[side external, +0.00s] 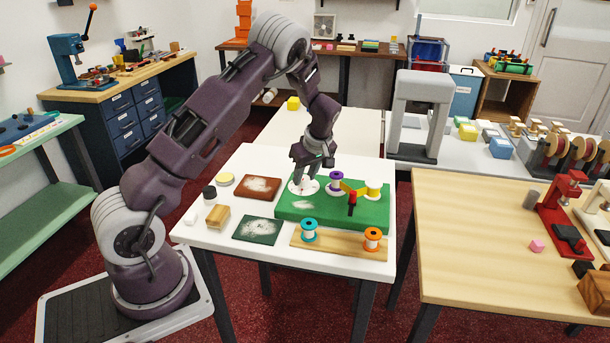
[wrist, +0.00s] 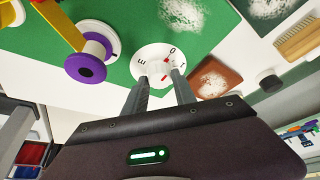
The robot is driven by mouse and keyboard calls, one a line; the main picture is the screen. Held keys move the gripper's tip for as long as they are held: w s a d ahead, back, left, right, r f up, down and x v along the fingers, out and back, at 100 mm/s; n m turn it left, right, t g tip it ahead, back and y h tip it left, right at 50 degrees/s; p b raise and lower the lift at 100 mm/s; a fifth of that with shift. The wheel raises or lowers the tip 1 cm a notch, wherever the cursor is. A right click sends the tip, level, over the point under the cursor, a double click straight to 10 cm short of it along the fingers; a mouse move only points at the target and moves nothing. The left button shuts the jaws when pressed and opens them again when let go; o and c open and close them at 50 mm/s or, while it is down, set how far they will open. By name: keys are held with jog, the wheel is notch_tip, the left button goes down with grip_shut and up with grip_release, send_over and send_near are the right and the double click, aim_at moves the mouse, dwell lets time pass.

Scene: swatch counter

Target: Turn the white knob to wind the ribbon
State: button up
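The white knob (wrist: 158,69) sits at the middle of a white dial (wrist: 146,52) with dark letters and red marks, on a green board (wrist: 110,12). In the side view the dial (side external: 293,188) is at the board's far left corner, and the knob is largely hidden by my gripper. My gripper (side external: 304,180) points down over the dial. In the wrist view its fingers (wrist: 160,78) stand apart, with the knob between or just beyond their tips; contact cannot be told. A purple spool (side external: 336,185) and a yellow spool (side external: 374,188) stand right of the dial, with a yellow piece (side external: 352,186) between them.
A red-topped post (side external: 351,198) stands near the spools. A wooden strip (side external: 340,243) in front bears a teal spool (side external: 309,231) and an orange spool (side external: 372,238). Left are a brown pad (side external: 257,188), a dark green pad (side external: 257,230) and a brush (side external: 217,216).

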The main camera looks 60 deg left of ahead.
grip_shut()
jog(key=shift+m, duration=0.3)
jog(key=m+t, duration=0.2)
jog(key=m, duration=0.2)
jog(key=shift+s, duration=0.15)
jog(key=m+t+h, duration=0.1)
jog(key=m, duration=0.4)
jog(key=shift+s+a, duration=0.1)
jog(key=m+h, duration=0.1)
jog(key=m, duration=0.1)
jog(key=m+t+h, duration=0.1)
jog(key=m, duration=0.2)
jog(key=shift+a, duration=0.15)
jog(key=shift+a+m+t+h, duration=0.15)
jog(key=shift+m+h, duration=0.35)
jog(key=shift+m, duration=0.75)
jog(key=shift+d+m+t+h, duration=0.15)
jog(key=shift+m+h, duration=0.35)
jog(key=shift+m, duration=0.75)
jog(key=shift+s+a, duration=0.1)
